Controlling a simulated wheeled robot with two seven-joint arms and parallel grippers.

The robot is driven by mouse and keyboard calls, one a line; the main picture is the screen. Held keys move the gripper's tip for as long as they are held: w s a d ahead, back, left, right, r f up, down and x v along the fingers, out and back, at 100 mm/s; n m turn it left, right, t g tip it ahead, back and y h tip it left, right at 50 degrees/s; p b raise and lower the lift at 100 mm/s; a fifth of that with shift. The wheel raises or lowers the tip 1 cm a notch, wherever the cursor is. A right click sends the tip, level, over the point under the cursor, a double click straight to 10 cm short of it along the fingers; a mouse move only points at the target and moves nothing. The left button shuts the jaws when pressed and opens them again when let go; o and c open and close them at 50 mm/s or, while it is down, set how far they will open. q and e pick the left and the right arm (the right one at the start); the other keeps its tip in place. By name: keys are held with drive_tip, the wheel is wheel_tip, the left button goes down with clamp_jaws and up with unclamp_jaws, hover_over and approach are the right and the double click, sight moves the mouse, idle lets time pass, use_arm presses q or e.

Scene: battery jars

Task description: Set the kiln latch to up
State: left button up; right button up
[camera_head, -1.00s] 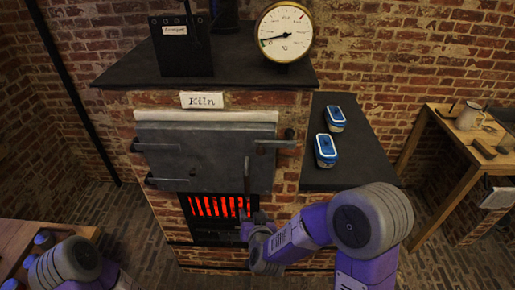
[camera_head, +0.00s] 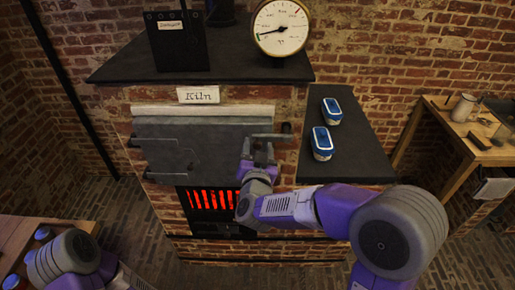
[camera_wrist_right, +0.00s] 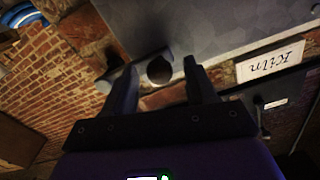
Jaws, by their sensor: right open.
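The grey kiln door (camera_head: 205,150) is closed above the glowing red grate, under the "Kiln" sign (camera_head: 198,95). The latch (camera_head: 272,138) is at the door's right edge; its bar runs sideways in the head view, and its lower part is hidden by my gripper. My right gripper (camera_head: 258,158) is at the latch, just below the bar. In the right wrist view its fingers (camera_wrist_right: 160,80) are open, with a dark round knob (camera_wrist_right: 159,70) showing between them; I cannot tell whether they touch it. My left arm shows at the lower left, but its gripper is out of view.
A round gauge (camera_head: 282,27) and a dark box (camera_head: 178,40) stand on the kiln top. A wooden table (camera_head: 465,140) is at the far right.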

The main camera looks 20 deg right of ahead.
clamp_jaws()
idle(0.4)
drive_tip(key=shift+w+r, duration=0.1)
